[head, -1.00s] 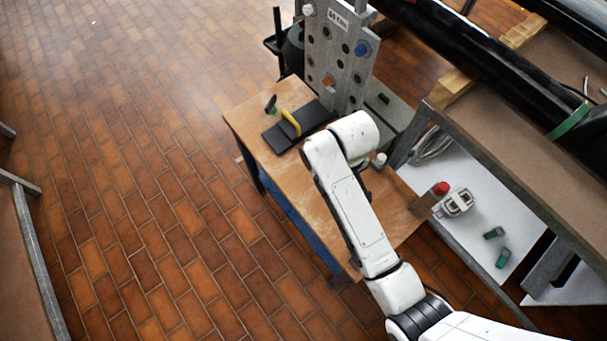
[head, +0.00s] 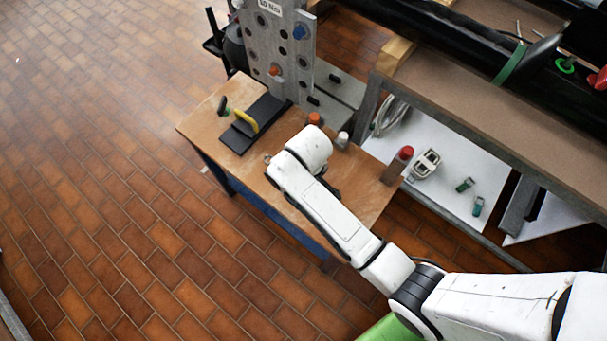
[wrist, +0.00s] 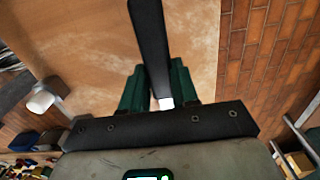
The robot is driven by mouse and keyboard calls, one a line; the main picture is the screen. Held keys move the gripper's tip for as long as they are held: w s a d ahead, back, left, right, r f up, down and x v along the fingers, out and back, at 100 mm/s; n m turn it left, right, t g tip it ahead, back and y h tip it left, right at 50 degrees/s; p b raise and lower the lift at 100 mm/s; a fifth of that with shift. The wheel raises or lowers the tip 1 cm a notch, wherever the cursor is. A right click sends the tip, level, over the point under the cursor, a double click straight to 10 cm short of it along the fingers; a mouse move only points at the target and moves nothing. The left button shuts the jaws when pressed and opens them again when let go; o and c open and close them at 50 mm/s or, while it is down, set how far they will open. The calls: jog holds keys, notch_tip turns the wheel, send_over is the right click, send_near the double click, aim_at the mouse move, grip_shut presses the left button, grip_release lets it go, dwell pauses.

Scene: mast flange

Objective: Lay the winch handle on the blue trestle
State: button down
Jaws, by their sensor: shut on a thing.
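The blue trestle (head: 228,138) has a worn wooden top and a blue frame, and my arm reaches over it in the head view. In the wrist view, my gripper (wrist: 160,88) has green fingers closed on a dark flat bar, which I take for the winch handle (wrist: 150,40). The bar points away from the fingers, with a small pale metal part near its base. The trestle's wooden top (wrist: 85,35) lies below. I cannot tell whether the bar touches it. In the head view, my wrist hides the fingers and most of the handle.
A black pad with a yellow-handled tool (head: 245,121) lies at the trestle's far left. A drilled metal upright (head: 285,60) stands behind. The wood near the front is bare.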

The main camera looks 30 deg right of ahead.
jog(key=shift+f+p, duration=0.3)
jog(key=shift+f, duration=1.9)
jog(key=shift+f, duration=0.1)
jog(key=c, duration=0.8)
grip_release()
jog(key=shift+c, duration=0.2)
jog(key=shift+f+b, duration=0.15)
jog(key=shift+b, duration=0.3)
notch_tip(320, 180, up, 11)
jog(key=shift+s+r, duration=0.1)
jog(key=shift+s, duration=0.05)
jog(key=s+d+r+m, duration=0.2)
jog(key=s+d, duration=0.2)
jog(key=s, duration=0.4)
jog(key=s+d+r+m+t, duration=0.1)
jog(key=s+d, duration=0.3)
jog(key=s, duration=0.5)
jog(key=shift+s+r+m, duration=0.2)
jog(key=shift+r+m, duration=0.3)
jog(key=shift+r, duration=0.05)
